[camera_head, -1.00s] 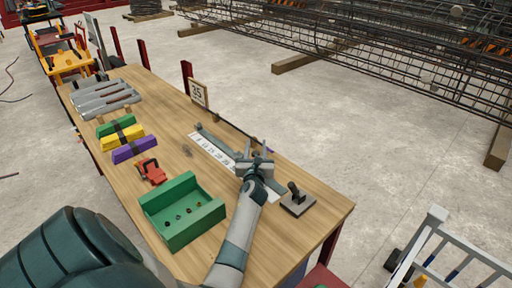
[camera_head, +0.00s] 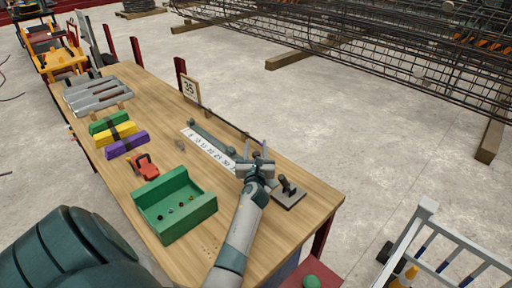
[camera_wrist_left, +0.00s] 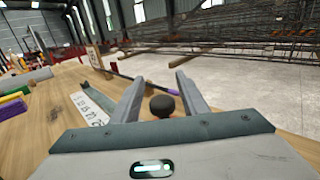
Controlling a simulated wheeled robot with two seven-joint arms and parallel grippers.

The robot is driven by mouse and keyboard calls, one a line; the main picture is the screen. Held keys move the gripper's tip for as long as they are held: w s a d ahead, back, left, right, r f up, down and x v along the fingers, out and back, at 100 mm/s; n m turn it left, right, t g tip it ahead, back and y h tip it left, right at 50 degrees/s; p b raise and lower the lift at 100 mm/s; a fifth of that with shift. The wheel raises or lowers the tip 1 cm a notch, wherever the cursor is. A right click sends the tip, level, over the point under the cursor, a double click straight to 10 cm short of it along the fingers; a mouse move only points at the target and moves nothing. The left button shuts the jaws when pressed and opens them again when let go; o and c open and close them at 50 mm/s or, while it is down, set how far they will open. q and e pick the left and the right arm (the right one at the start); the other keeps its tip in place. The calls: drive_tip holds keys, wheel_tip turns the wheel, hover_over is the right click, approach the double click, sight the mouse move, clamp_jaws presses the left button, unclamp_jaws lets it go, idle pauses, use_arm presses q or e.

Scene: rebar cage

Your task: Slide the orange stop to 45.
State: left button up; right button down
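The white scale strip (camera_head: 208,150) lies on the wooden bench beside a grey rail (camera_head: 212,138); its numbers run up to about 30 before my left gripper covers the rest. My left gripper (camera_head: 262,153) is over the right end of the strip. In the left wrist view the gripper (camera_wrist_left: 160,82) has its two fingers apart, with a dark round knob (camera_wrist_left: 162,105) showing between them; I cannot tell whether they touch it. I see no clearly orange stop; it may be hidden by the gripper. A sign (camera_head: 190,88) behind the rail reads 35. My right gripper is not in view.
A dark block with an upright handle (camera_head: 288,190) stands just right of the gripper. A green open box (camera_head: 176,205), a red tool (camera_head: 145,166) and coloured bars (camera_head: 116,133) lie to the left. The wooden bench (camera_head: 290,225) is clear near its front right corner.

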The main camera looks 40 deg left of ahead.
use_arm(q)
drive_tip(key=shift+d+r, duration=0.1)
drive_tip(key=shift+d, duration=0.1)
drive_tip(key=shift+s+d, duration=0.25)
drive_tip(key=shift+s, duration=0.05)
drive_tip(key=p+v, duration=0.2)
drive_tip(key=v, duration=0.6)
drive_tip(key=shift+s+d, duration=0.15)
drive_tip(key=shift+d, duration=0.05)
drive_tip(key=v, duration=0.7)
drive_tip(key=shift+s+d, duration=0.35)
drive_tip(key=shift+s, duration=0.1)
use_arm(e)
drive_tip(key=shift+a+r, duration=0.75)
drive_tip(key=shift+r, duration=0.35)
use_arm(q)
drive_tip(key=shift+c, duration=0.3)
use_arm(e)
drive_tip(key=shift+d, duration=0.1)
